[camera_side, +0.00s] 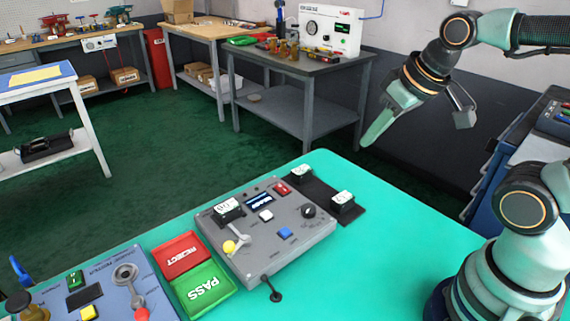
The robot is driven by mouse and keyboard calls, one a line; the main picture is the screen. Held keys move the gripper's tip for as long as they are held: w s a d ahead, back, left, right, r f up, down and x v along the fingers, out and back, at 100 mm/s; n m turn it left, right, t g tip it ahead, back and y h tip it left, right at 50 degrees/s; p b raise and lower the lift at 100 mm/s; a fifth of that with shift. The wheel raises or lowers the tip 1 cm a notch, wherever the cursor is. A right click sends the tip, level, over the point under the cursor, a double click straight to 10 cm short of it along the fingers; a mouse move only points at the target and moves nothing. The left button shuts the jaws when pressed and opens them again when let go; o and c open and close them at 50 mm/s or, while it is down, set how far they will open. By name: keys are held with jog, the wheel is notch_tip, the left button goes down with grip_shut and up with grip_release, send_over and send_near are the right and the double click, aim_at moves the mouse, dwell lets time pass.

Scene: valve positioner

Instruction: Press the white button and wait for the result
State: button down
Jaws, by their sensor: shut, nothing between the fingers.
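The white button (266,216) is a small square key near the middle of the grey control box (290,250), just below a dark display (258,200) with small lit text I cannot read. Nothing covers the button. The same panel carries a blue button (285,233), a red switch (282,188), a black knob (309,211) and a lever with a yellow ball (229,247). My gripper (368,140) is shut and empty. It hangs in the air up and to the right of the box, well apart from the button.
A red REJECT tray (181,254) and a green PASS tray (204,291) lie left of the box. A black strip with white-faced blocks (343,198) lies at its right. Another panel (105,290) stands at lower left. The green table (390,235) is clear on the right.

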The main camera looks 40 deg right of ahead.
dwell(0.7)
jog(key=n+t+y, duration=0.3)
jog(key=n, duration=0.9)
send_over(266, 215)
notch_tip(266, 215, down, 10)
jog(key=shift+s+d, duration=0.4)
jog(key=shift+f, duration=4.4)
jog(key=shift+f, duration=0.1)
jog(key=shift+d+f+h, duration=0.1)
jog(key=shift+f+h, duration=0.2)
